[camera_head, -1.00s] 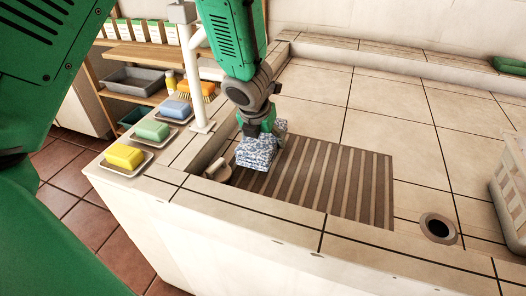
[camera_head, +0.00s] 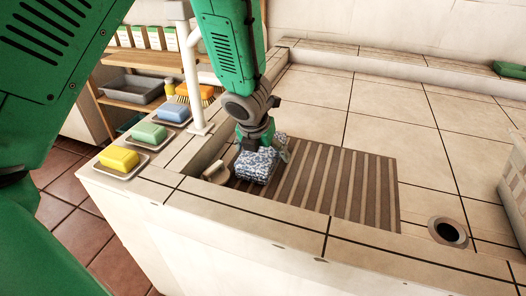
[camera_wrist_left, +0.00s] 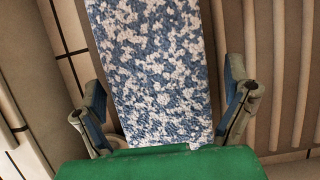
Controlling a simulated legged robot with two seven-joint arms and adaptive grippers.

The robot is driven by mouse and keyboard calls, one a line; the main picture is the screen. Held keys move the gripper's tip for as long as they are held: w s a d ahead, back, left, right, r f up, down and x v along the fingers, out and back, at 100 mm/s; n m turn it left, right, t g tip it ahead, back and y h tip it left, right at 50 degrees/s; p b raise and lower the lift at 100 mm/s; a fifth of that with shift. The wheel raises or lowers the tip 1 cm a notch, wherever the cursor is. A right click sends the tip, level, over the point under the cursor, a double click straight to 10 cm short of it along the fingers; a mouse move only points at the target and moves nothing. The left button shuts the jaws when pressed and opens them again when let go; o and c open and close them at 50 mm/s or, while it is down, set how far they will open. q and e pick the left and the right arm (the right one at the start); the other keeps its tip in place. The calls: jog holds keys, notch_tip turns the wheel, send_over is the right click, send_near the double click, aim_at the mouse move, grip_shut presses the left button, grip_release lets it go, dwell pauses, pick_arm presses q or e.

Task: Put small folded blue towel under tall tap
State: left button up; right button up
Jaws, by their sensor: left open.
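The small folded blue towel (camera_head: 257,166), mottled blue and white, is at the left end of the brown slatted mat in the basin. My left gripper (camera_head: 263,146) is directly above and around it. In the left wrist view the towel (camera_wrist_left: 158,75) lies between the two spread fingers of the gripper (camera_wrist_left: 168,112), with a gap at each side. A white upright pipe (camera_head: 195,85), perhaps the tall tap, stands on the basin's left ledge. Its top is partly cut off or hidden. My right gripper is not in view.
A small pale round object (camera_head: 216,173) lies just left of the towel. Soap bars on dishes, including a yellow one (camera_head: 118,159), line the left ledge. A drain hole (camera_head: 448,232) is at the right. The slatted mat (camera_head: 350,190) is bare right of the towel.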

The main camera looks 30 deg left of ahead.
aim_at(258, 155)
pick_arm(q)
jog(key=p+v, duration=0.4)
jog(key=v, duration=0.3)
jog(key=shift+s+r, duration=0.1)
jog(key=shift+r, duration=0.25)
jog(key=shift+s, duration=0.1)
